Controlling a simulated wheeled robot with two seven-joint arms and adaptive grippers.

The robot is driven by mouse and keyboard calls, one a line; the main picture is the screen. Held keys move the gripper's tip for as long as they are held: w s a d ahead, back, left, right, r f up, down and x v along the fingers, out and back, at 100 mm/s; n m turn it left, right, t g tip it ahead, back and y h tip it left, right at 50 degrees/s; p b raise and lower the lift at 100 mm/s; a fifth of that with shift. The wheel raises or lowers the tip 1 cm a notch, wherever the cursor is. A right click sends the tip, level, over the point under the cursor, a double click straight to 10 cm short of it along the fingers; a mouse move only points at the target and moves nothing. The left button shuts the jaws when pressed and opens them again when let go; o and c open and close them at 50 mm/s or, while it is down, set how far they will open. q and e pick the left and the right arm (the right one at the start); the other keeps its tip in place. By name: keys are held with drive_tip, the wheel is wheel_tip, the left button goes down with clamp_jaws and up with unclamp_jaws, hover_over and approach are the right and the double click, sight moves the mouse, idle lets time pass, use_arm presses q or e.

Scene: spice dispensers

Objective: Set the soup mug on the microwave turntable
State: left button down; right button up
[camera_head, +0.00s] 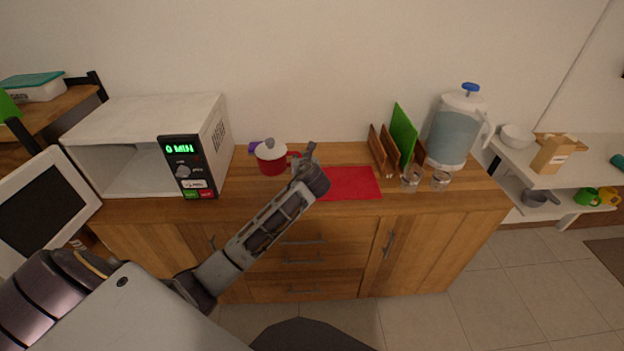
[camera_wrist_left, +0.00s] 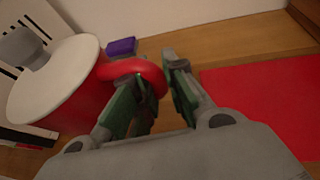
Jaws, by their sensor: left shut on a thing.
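The soup mug (camera_head: 271,163) is red with a white lid and a grey knob, upright at the counter's back, right of the microwave. In the left wrist view the mug (camera_wrist_left: 72,105) is at the left, its red handle between my fingers. My left gripper (camera_head: 303,158) is shut on this handle; it also shows in the left wrist view (camera_wrist_left: 162,70). I cannot tell whether the mug touches the counter. The white microwave (camera_head: 150,108) stands at the left with its door (camera_head: 42,210) swung open. The turntable inside is not clearly visible. My right gripper is out of view.
A red mat (camera_head: 350,184) lies right of my gripper on the wooden counter (camera_head: 440,200). Cutting boards (camera_head: 403,133), glass jars (camera_head: 411,180) and a water dispenser (camera_head: 456,130) stand farther right. A purple item (camera_head: 255,147) is behind the mug.

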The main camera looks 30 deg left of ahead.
use_arm(q)
drive_tip(key=shift+s+a+f+n, duration=0.2)
drive_tip(key=shift+s+a+n, duration=0.1)
drive_tip(key=shift+s+a, duration=0.25)
drive_tip(key=shift+d, duration=0.1)
drive_tip(key=shift+s+f, duration=0.1)
